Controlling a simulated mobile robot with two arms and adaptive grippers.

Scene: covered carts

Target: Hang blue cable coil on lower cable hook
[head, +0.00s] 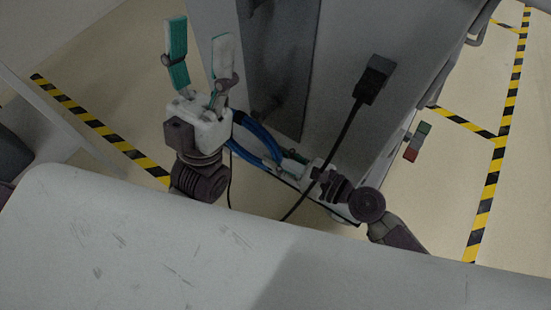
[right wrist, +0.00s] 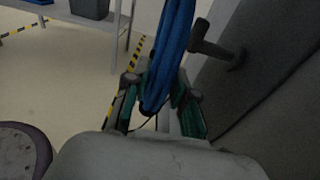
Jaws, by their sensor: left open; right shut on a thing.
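The blue cable coil (head: 258,142) is held in my right gripper (head: 287,162), beside the grey cart's dark panel. In the right wrist view the coil (right wrist: 170,55) hangs between the green-lined fingers of the right gripper (right wrist: 160,105), its upper part out of frame. A dark cable hook (right wrist: 213,47) sticks out from the panel just right of the coil. A dark hook (head: 268,106) also shows on the panel in the head view; I cannot tell for sure whether it is the lower one. My left gripper (head: 198,50) is open and empty, left of the panel.
The grey cart (head: 345,95) carries a black plug-like box (head: 374,79) with a black cable. A pale surface (head: 150,250) fills the foreground. A shelf (right wrist: 75,18) with a grey bin (right wrist: 90,8) stands at the back left. Yellow-black tape (head: 100,130) marks the floor.

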